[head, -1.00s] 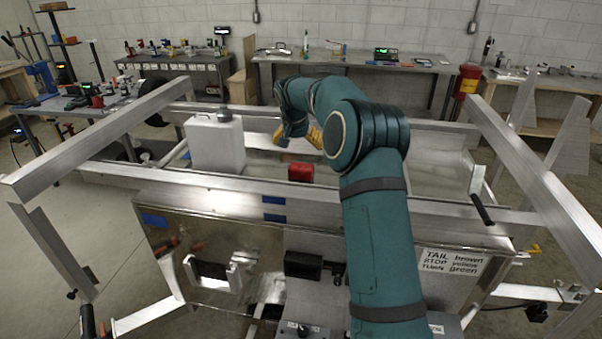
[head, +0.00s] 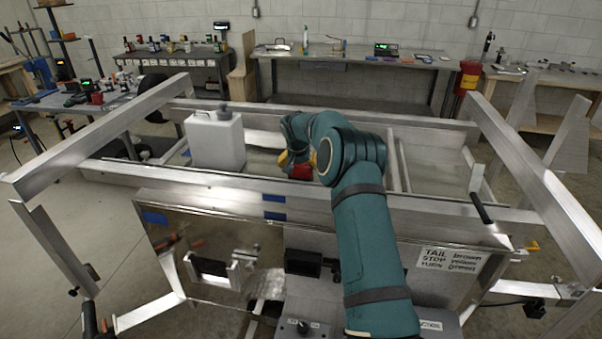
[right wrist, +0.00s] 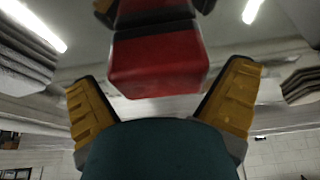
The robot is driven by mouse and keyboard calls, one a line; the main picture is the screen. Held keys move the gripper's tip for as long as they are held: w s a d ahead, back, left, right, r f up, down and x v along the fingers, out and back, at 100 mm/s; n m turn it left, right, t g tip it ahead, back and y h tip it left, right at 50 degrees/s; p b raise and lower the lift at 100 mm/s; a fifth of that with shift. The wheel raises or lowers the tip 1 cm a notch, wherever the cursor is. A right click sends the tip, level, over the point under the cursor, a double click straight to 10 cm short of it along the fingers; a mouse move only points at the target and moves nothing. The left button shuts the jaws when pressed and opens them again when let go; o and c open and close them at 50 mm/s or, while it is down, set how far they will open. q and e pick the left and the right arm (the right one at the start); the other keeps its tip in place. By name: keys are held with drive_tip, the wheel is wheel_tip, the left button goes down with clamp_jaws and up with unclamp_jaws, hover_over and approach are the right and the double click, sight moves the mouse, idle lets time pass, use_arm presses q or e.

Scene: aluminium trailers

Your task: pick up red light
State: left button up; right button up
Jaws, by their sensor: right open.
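The red light (head: 300,172) is a small red block at the trailer's near rail, left of my right arm. In the right wrist view the red light (right wrist: 158,64) is large, with a darker band across its upper part, and sits between the two yellow fingers. My right gripper (head: 297,163) is open and close behind the light in the head view; in the right wrist view the gripper (right wrist: 163,82) shows a gap on both sides of the light. My left gripper is not in view.
A white jug (head: 215,142) stands on the trailer left of the gripper. The aluminium near rail (head: 200,182) runs in front, with uprights at both sides. Tool-covered benches (head: 350,66) stand along the back wall.

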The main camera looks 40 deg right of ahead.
drive_tip(key=c, duration=1)
